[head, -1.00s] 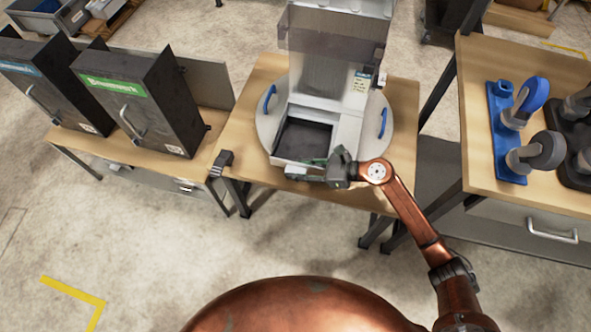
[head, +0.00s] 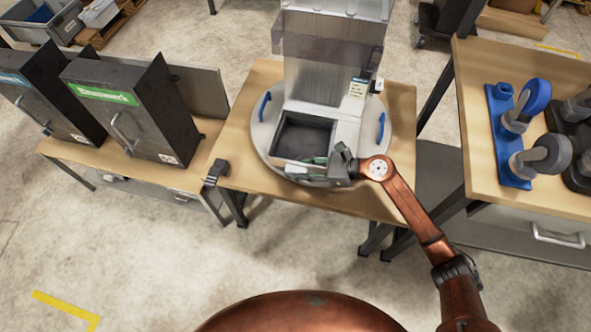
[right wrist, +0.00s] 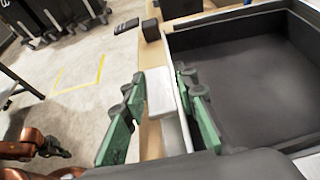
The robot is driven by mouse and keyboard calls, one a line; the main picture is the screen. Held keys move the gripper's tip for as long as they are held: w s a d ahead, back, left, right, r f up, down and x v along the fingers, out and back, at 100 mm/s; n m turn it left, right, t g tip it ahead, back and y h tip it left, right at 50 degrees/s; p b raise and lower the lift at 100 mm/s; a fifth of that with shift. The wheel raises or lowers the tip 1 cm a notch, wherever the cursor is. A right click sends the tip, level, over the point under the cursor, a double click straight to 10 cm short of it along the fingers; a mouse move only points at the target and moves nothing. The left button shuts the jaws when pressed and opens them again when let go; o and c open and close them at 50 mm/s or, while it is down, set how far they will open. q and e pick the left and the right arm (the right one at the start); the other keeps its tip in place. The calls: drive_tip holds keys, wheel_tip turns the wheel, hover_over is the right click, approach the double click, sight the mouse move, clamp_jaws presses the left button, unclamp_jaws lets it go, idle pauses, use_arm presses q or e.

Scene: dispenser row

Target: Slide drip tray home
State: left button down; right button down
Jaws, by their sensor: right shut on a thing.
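The drip tray (head: 303,137) is a square tray with a dark inside and a pale rim, at the foot of the clear-fronted dispenser (head: 325,75). A strip of the round base shows in front of the tray's front edge. My right gripper (head: 315,168) is at that front edge, shut on the tray. In the right wrist view its green fingers straddle the tray's pale front part (right wrist: 162,92), and the dark inside (right wrist: 245,75) lies to the right. My left gripper is not in view.
The dispenser stands on a round grey base (head: 262,135) with blue handles, on a wooden table (head: 235,150). Black dispenser boxes (head: 130,110) stand on the left bench. A blue rack (head: 510,150) with round-topped tools stands on the right table.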

drive_tip(key=shift+w+d, duration=0.15)
drive_tip(key=shift+w, duration=0.3)
drive_tip(key=c, duration=1.5)
unclamp_jaws()
drive_tip(key=shift+o, duration=0.2)
drive_tip(key=shift+d, duration=0.1)
drive_tip(key=shift+d+r, duration=0.1)
drive_tip(key=shift+d, duration=0.25)
drive_tip(key=v, duration=0.6)
drive_tip(key=shift+s+d+r, duration=0.2)
drive_tip(key=shift+d, duration=0.05)
